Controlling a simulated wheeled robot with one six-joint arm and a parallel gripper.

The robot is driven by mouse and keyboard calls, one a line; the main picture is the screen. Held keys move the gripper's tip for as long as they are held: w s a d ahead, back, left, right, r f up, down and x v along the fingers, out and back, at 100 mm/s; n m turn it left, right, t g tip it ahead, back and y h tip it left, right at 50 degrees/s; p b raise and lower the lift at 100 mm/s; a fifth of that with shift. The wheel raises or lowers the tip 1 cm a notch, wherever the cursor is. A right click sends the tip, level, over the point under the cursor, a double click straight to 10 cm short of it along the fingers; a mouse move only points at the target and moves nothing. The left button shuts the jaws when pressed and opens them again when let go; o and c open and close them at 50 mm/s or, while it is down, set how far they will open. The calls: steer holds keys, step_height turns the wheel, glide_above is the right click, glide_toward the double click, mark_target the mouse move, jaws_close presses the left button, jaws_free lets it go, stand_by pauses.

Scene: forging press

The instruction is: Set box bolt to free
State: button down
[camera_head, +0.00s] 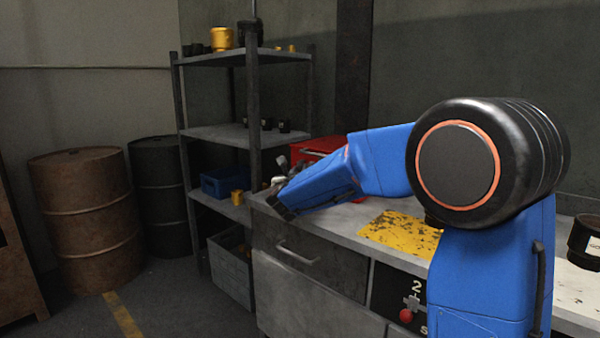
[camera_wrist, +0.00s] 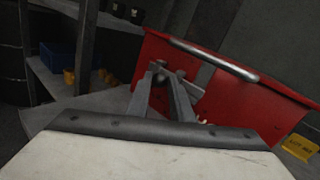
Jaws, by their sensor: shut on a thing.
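The red box (camera_wrist: 235,100) stands on the bench in the wrist view, with a silver bar handle (camera_wrist: 215,60) along its top edge. A grey metal bolt (camera_wrist: 190,88) sits on its front face near the left end. My gripper (camera_wrist: 166,72) is at the bolt, with its two fingers closed around a small metal part of it. The fingers hide part of the bolt, and I cannot tell its position. In the head view the red box (camera_head: 318,146) is partly hidden behind my blue arm; the bolt cannot be made out there.
A shelf rack (camera_head: 215,135) with a blue bin (camera_head: 222,182) and small cups stands left of the bench. A yellow worn plate (camera_head: 398,233) lies on the bench top. A yellow tag (camera_wrist: 299,147) is right of the box. Two drums stand at the far left.

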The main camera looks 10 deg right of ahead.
steer(key=shift+w+a, duration=0.85)
steer(key=shift+w, duration=0.25)
steer(key=shift+w+a, duration=0.25)
steer(key=shift+w, duration=0.1)
steer(key=c, duration=1.6)
jaws_free()
steer(key=shift+w+a, duration=0.1)
steer(key=v, duration=1.7)
steer(key=shift+s+a, duration=0.1)
steer(key=shift+s, duration=0.1)
